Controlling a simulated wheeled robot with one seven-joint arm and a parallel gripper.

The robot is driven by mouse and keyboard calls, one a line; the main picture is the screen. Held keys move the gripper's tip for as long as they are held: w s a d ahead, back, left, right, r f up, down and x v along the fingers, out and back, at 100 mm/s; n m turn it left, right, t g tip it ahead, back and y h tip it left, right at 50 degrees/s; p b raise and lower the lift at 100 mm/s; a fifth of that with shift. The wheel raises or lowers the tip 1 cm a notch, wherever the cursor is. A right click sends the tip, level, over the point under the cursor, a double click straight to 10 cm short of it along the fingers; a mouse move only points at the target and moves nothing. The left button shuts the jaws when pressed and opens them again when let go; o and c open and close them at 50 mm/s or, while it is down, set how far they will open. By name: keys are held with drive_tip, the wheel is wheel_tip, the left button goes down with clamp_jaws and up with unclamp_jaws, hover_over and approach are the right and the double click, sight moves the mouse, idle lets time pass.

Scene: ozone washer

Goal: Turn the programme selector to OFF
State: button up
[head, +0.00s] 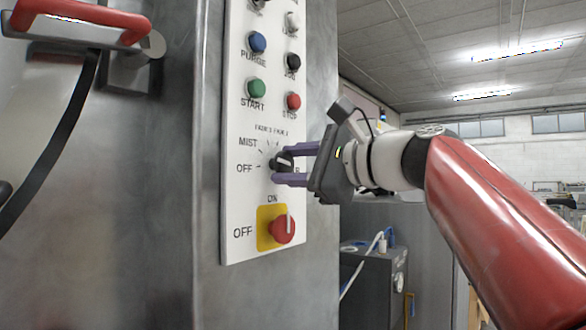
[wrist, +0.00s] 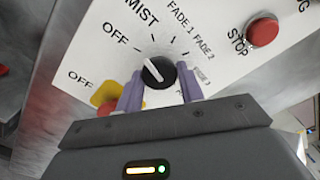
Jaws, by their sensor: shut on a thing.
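The programme selector (head: 281,163) is a small black knob on the white control panel (head: 241,208). It also shows in the wrist view (wrist: 158,72). My gripper (head: 284,164) reaches it from the right. Its two purple fingers sit on either side of the knob and are shut on it. In the wrist view, the knob's white pointer line slants up-left, towards the OFF mark (wrist: 116,38). MIST and FADE labels lie further round the dial. The fingers hide part of the knob's lower side and sides.
A red rotary switch on a yellow plate (head: 265,233) sits just below the selector. A red stop button (head: 293,101), a green start button (head: 256,89) and other buttons are above. A red-handled latch (head: 78,22) is at upper left.

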drive_tip(key=shift+n+b, duration=0.45)
drive_tip(key=shift+n, duration=1.75)
drive_tip(key=o, duration=1)
drive_tip(key=shift+c, duration=0.2)
drive_tip(key=v, duration=0.7)
drive_tip(key=shift+s+d+b, duration=0.3)
